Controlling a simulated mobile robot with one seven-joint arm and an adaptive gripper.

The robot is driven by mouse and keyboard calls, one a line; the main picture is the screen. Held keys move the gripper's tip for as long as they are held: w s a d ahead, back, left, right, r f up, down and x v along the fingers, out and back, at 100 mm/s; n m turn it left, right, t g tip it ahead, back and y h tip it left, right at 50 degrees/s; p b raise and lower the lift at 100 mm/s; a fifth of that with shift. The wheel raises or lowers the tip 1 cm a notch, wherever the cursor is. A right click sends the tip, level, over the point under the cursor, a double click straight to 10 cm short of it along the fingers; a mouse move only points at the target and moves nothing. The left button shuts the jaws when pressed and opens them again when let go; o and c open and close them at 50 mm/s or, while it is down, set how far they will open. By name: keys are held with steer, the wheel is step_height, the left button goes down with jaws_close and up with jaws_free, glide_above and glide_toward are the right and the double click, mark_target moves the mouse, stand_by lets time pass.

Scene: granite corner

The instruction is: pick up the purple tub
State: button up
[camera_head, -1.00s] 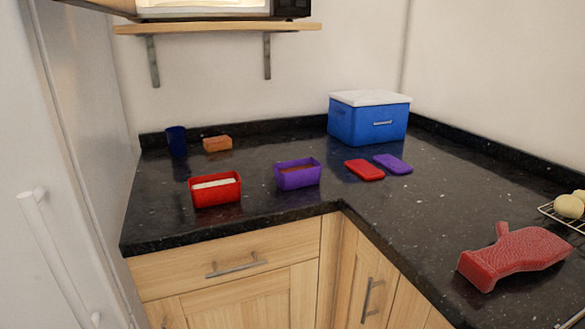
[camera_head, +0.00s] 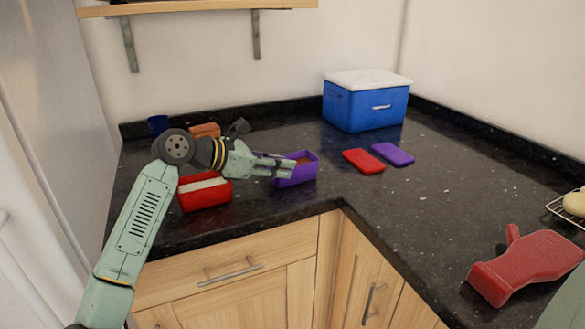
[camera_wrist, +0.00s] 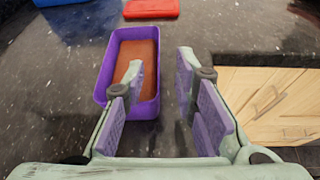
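The purple tub (camera_head: 299,174) stands upright on the dark counter, open on top with a brown filling. My gripper (camera_head: 275,166) reaches in from the left at the tub, covering part of its left side. In the wrist view, the purple tub (camera_wrist: 146,108) is at upper left and my gripper (camera_wrist: 160,66) is open with nothing held. One finger overlaps the brown filling; the other is to the right of the tub, over bare counter. The tub's right wall appears between the fingers. I cannot tell whether either finger touches it.
A red tub (camera_head: 205,197) with white filling stands to the left, partly behind my arm. Red (camera_head: 363,161) and purple (camera_head: 392,154) lids lie to the right. A blue cooler (camera_head: 365,108), orange block (camera_head: 206,130) and blue cup (camera_head: 157,124) stand behind.

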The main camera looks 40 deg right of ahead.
mark_target(301, 168)
steer(key=p+x, duration=0.3)
steer(key=x, duration=0.4)
steer(key=shift+w+a+f, duration=0.1)
steer(key=shift+c, duration=0.3)
jaws_close()
